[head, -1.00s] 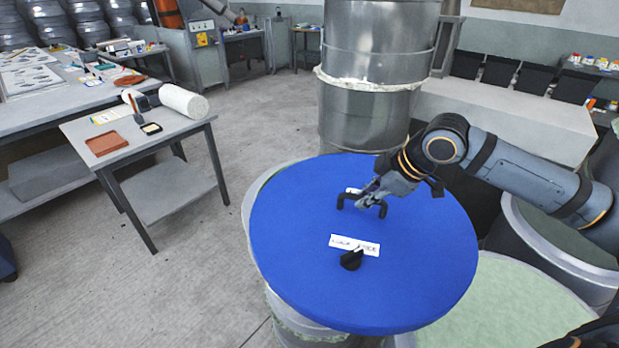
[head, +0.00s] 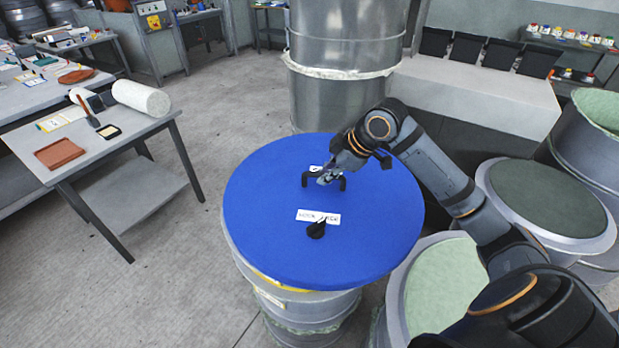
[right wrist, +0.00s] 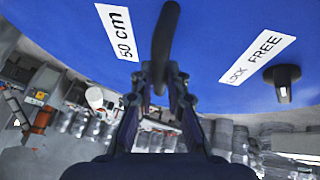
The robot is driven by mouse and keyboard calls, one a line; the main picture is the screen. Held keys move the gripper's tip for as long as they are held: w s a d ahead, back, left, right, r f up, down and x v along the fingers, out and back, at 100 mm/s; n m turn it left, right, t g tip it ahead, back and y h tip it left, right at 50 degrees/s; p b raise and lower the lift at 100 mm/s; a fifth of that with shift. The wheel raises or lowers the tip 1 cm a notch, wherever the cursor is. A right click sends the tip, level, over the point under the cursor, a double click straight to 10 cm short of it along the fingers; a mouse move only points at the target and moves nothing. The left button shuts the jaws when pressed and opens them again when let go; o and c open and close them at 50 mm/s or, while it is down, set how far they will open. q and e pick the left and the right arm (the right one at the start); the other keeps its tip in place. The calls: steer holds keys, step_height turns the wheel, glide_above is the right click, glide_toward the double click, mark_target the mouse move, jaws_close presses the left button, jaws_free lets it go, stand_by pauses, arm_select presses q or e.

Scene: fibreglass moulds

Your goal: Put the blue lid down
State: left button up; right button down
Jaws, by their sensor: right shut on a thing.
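The blue lid (head: 270,235) is a broad round disc with a black handle, white labels and a black knob (head: 316,229). It lies nearly level over a grey drum (head: 305,308), hiding most of the drum's top. A yellow strip shows under its front left edge. I cannot tell whether lid and drum touch. My right gripper (head: 327,178) is shut on the lid's handle. In the right wrist view, the fingers (right wrist: 158,76) close around the handle (right wrist: 164,40), beside the "50 cm" label (right wrist: 118,32). My left gripper is not in view.
A tall metal drum stack (head: 343,80) stands behind the lid. Drums with green tops (head: 433,290) and a dark-topped drum (head: 545,198) stand at the right. A small table (head: 95,150) with a white roll (head: 141,97) stands left. The floor between is clear.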

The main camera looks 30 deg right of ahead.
mark_target(314, 168)
steer(key=w, duration=0.1)
steer(key=w+f+p, duration=0.1)
steer(key=w, duration=0.3)
steer(key=shift+w+f+p, duration=0.1)
steer(key=shift+f+p, duration=0.2)
steer(key=shift+f, duration=0.1)
steer(key=w+f, duration=0.3)
steer(key=w+f+p, duration=0.1)
steer(key=f, duration=0.1)
steer(key=shift+w+d+f, duration=0.15)
steer(key=shift+d+f, duration=0.1)
steer(key=shift+d, duration=0.05)
steer(key=shift+w+f, duration=0.35)
steer(key=shift+f, duration=0.1)
step_height(314, 168, down, 3)
steer(key=shift+f+p, duration=0.1)
steer(key=shift+p, duration=0.6)
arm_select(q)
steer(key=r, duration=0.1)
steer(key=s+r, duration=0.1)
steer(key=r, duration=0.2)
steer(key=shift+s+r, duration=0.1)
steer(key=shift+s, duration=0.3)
arm_select(e)
steer(key=c, duration=1.4)
jaws_free()
steer(key=shift+s, duration=0.1)
steer(key=shift+o, duration=0.2)
